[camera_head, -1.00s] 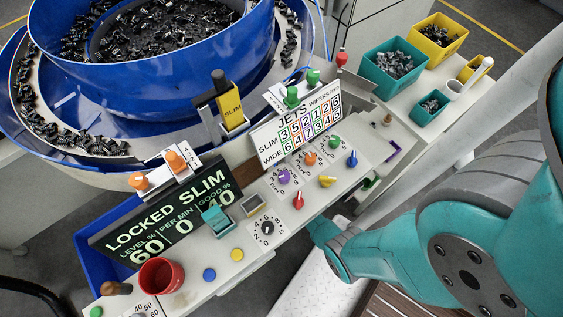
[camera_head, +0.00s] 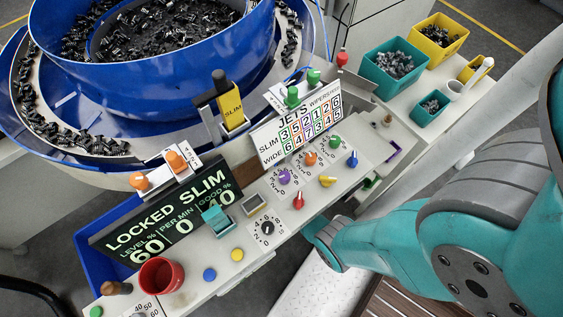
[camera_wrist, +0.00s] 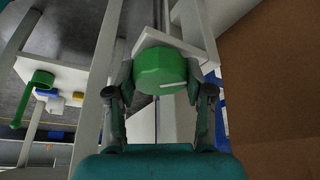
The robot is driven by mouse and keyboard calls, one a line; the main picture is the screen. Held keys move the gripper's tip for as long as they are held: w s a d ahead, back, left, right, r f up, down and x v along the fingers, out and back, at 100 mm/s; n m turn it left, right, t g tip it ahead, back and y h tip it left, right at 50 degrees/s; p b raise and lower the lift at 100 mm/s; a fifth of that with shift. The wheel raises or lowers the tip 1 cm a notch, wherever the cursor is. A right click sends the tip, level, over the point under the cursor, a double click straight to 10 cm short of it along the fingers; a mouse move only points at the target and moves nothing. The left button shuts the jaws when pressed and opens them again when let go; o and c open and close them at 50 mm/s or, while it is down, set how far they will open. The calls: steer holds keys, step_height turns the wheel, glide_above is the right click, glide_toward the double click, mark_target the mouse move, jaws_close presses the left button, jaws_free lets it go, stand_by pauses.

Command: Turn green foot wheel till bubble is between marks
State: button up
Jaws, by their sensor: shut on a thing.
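In the wrist view the green foot wheel (camera_wrist: 160,68) is a faceted green knob with a white line on its lower right face. It sits below a pale plate (camera_wrist: 172,38). My gripper (camera_wrist: 161,82) has one finger on each side of the wheel and is shut on it. In the head view the wheel and my gripper are hidden; only my arm shows, reaching down past the console's front edge. I can make out no bubble or marks in either view.
The console (camera_head: 238,262) carries coloured knobs, a display reading LOCKED SLIM (camera_head: 165,215) and a red cup (camera_head: 160,276). The blue bowl (camera_head: 150,75) stands behind it. In the wrist view, pale beams (camera_wrist: 98,75) flank the wheel, and a green part (camera_wrist: 42,79) is at left.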

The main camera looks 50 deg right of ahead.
stand_by(0.3)
steer(key=o, duration=1.2)
steer(key=shift+c, duration=0.2)
steer(key=v, duration=1.2)
steer(key=shift+a, duration=0.1)
